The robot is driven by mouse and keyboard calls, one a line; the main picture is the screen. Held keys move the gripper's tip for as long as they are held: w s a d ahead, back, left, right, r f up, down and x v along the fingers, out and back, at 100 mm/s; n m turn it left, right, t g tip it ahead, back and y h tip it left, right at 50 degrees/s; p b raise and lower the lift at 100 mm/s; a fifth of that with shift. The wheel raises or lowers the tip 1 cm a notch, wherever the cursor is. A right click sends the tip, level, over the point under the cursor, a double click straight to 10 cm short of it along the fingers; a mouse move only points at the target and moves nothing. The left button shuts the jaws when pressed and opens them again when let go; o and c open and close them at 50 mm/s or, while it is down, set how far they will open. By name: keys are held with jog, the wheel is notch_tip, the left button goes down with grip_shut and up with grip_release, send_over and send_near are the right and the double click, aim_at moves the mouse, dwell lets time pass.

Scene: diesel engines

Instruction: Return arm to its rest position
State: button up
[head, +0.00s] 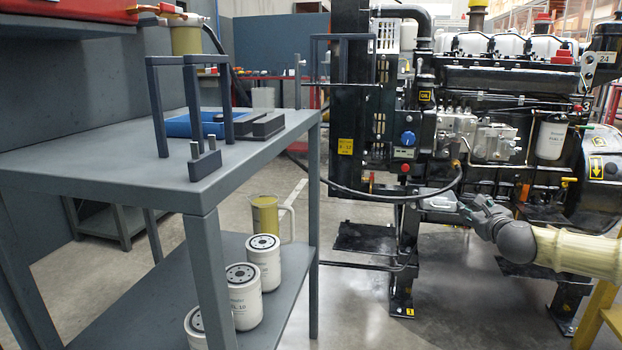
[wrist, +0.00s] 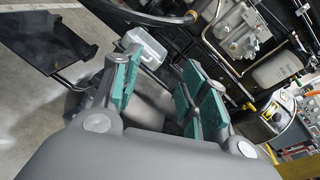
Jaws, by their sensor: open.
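My gripper (head: 468,205) is in front of the black diesel engine (head: 520,80), low on the right side of the head view, with my arm coming in from the right edge. In the wrist view my gripper (wrist: 160,88) shows its green-padded fingers spread apart, with nothing held between them. A pale, translucent box-like part (wrist: 144,46) lies beyond the fingertips; it also shows in the head view (head: 438,199) just left of the gripper. I cannot tell whether the fingers touch it.
A grey workbench (head: 80,170) stands on the left, with a blue tray (head: 190,125) on top. White filters (head: 263,262) and a yellowish jug (head: 264,215) are on its lower shelf. A black hose (head: 380,197) loops above the gripper. A yellow stand (head: 600,310) is at the lower right.

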jog(key=s+a+f+n+g+y+p, duration=0.25)
jog(key=a+f+n, duration=0.45)
jog(key=a+f, duration=0.65)
jog(key=s+a+f+n+g+y+p, duration=0.2)
jog(key=s+a+f+n+g, duration=0.35)
jog(key=s+a+f, duration=0.8)
jog(key=s+f+n+g+p, duration=0.2)
jog(key=s+f+n, duration=0.3)
jog(key=s, duration=0.4)
jog(key=s+f+n+g+h+p, duration=0.15)
jog(key=s+f+n, duration=0.3)
jog(key=s, duration=0.45)
jog(key=s+f+n+g+p, duration=0.15)
jog(key=s+f+n, duration=0.35)
jog(key=s, duration=0.5)
jog(key=s+d+n+g+h+p, duration=0.25)
jog(key=s+d+n, duration=0.25)
jog(key=s, duration=0.8)
notch_tip(320, 180, up, 37)
jog(key=p, duration=3.7)
jog(key=shift+w+r+g+y, duration=0.15)
jog(key=shift+w+g+y, duration=0.15)
jog(key=shift+g+y, duration=0.15)
